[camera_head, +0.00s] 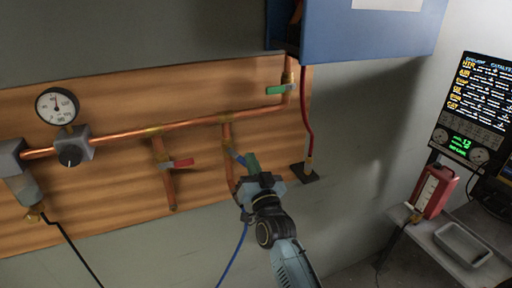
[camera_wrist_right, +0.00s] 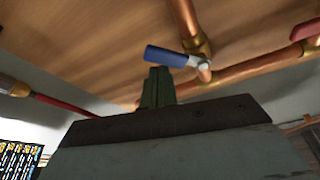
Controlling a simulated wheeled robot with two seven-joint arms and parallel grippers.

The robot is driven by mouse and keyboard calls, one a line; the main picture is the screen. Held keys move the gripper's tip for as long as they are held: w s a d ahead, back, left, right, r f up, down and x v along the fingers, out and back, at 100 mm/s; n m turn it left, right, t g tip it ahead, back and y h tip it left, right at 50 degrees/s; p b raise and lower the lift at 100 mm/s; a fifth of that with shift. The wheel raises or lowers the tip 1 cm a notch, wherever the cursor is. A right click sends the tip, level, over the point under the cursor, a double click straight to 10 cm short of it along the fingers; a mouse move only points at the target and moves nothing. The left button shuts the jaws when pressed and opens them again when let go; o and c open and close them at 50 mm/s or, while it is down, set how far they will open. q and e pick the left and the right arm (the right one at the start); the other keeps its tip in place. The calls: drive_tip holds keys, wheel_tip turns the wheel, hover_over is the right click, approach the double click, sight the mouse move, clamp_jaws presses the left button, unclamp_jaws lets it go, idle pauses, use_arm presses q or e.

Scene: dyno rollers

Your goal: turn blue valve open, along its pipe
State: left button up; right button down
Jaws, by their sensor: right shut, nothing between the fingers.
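The blue valve handle (camera_head: 239,158) sits on the copper branch pipe (camera_head: 227,134) that drops from the main line on the wooden board. The handle slants down to the right, at an angle to its pipe. My left gripper is out of view.
A red valve handle (camera_head: 180,163) is on the branch to the left, and a green one (camera_head: 279,90) is at the upper right. A gauge (camera_head: 57,105) and a blue cabinet (camera_head: 360,36) are on the wall. A red hose (camera_head: 307,115) hangs to the right.

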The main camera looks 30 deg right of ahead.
drive_tip(key=shift+w+a+f, duration=0.1)
drive_tip(key=shift+a+f, duration=0.6)
drive_tip(key=shift+f, duration=0.25)
drive_tip(key=shift+a+f, duration=0.1)
drive_tip(key=shift+a, duration=0.05)
drive_tip(key=shift+a+f, duration=0.1)
drive_tip(key=shift+a, duration=0.1)
drive_tip(key=shift+d, duration=0.1)
drive_tip(key=s, duration=0.9)
drive_tip(key=shift+s, duration=0.25)
